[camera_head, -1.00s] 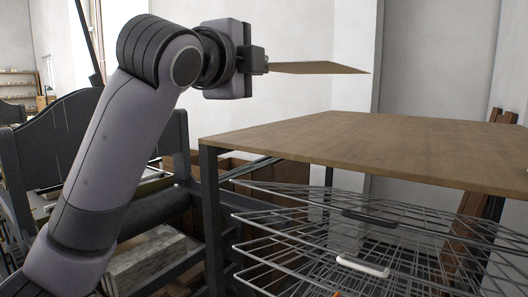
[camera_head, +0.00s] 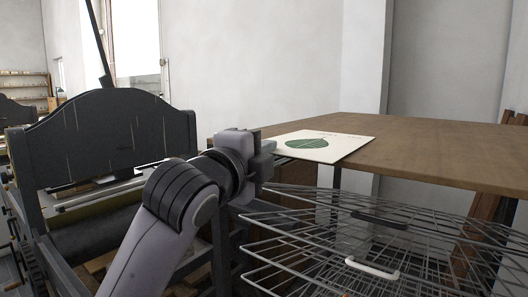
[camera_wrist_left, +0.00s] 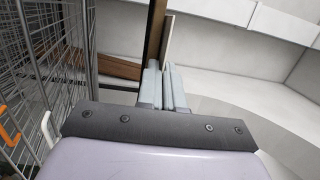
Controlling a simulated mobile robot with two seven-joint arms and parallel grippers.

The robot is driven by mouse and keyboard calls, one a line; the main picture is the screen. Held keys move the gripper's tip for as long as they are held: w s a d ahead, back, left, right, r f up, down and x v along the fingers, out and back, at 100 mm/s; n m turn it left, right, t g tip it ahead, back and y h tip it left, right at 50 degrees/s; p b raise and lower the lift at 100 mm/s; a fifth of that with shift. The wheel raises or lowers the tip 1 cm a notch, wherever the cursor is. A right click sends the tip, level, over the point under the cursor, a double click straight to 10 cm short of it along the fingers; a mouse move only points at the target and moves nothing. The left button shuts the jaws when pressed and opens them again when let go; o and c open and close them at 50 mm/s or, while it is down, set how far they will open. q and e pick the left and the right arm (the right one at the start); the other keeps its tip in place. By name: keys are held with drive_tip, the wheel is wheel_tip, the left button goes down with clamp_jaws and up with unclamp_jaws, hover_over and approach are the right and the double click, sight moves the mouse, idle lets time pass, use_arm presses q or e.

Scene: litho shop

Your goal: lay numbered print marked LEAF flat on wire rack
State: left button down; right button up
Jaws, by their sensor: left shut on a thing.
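The print (camera_head: 318,147) is a cream sheet with a green leaf and small dark marks along its far edge. It is roughly level, face up, at the left corner of the wooden top (camera_head: 440,150). My left gripper (camera_head: 271,147) is shut on its left edge. In the left wrist view the print (camera_wrist_left: 167,40) is a thin pale strip beside the brown top; I cannot tell whether they touch. The gripper's fingers (camera_wrist_left: 163,88) pinch it. The wire rack (camera_head: 330,240) has several wire shelves below the wooden top. My right gripper is out of view.
A black handle (camera_head: 380,219) and a white handle (camera_head: 371,267) are on the rack's front. A dark press (camera_head: 105,140) stands at the left, beside my left arm. The rest of the wooden top in view is bare.

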use_arm(q)
drive_tip(key=c, duration=1.3)
unclamp_jaws()
